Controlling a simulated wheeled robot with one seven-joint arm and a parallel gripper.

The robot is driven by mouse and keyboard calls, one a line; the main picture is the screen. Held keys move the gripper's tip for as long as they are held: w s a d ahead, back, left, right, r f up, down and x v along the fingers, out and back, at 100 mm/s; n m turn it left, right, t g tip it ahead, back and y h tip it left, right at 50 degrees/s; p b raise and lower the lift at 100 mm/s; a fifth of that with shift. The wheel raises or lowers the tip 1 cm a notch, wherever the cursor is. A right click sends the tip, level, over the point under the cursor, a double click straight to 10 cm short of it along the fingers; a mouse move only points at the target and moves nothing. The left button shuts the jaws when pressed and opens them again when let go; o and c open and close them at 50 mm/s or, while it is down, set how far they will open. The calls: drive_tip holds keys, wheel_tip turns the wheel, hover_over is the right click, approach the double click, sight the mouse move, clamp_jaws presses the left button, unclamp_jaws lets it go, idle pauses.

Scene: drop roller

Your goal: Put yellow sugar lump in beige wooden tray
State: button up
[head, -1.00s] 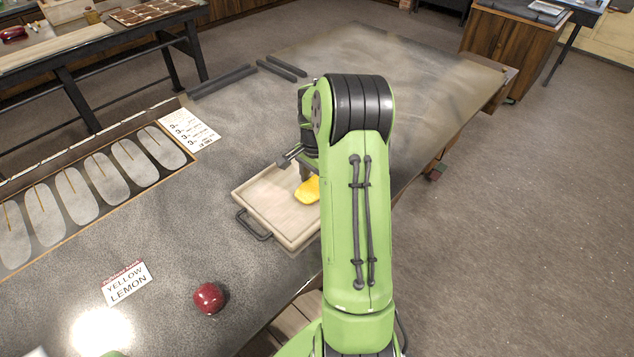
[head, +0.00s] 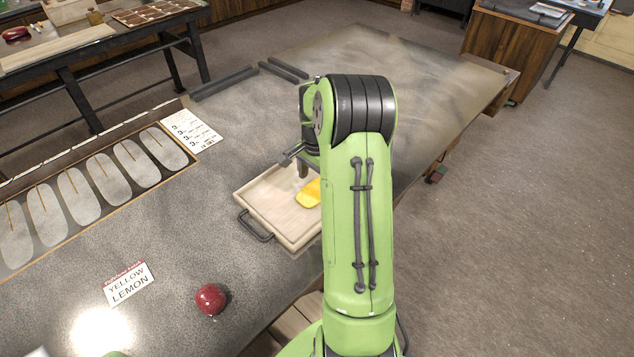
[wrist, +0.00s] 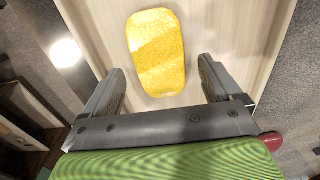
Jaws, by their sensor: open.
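The yellow sugar lump (head: 309,193) lies in the beige wooden tray (head: 262,208), on its floor toward the right part that shows beside my arm. In the wrist view the whole lump (wrist: 157,52) shows as an oblong, grainy yellow piece on the pale wood (wrist: 225,45). In the head view my gripper (head: 302,168) is above the tray, partly hidden by my arm, which also covers the tray's right side.
A red lump (head: 210,299) and a "Yellow Lemon" card (head: 128,283) lie on the grey table in front of the tray. A board with several pale ovals (head: 75,193) is at left. Dark bars (head: 283,69) lie behind.

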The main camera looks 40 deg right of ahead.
sight(317, 189)
drive_tip(key=a+r+n+p, duration=0.1)
drive_tip(key=a+r+n, duration=0.35)
drive_tip(key=r, duration=1.05)
drive_tip(key=s+a+r+n+t+h, duration=0.1)
drive_tip(key=s+a+r+n, duration=0.15)
drive_tip(key=a, duration=0.35)
drive_tip(key=s+a+r+n+t, duration=0.1)
drive_tip(key=s+a+r, duration=0.15)
drive_tip(key=a, duration=0.25)
drive_tip(key=s+a+f+n+t+y, duration=0.1)
drive_tip(key=s+a+n+t, duration=0.2)
drive_tip(key=s+a+n, duration=0.6)
drive_tip(key=s+a, duration=0.1)
drive_tip(key=s, duration=0.3)
drive_tip(key=shift+a+f+n+t, duration=0.25)
drive_tip(key=shift+a+n+t, duration=0.05)
drive_tip(key=shift+a, duration=0.1)
drive_tip(key=shift+s, duration=0.1)
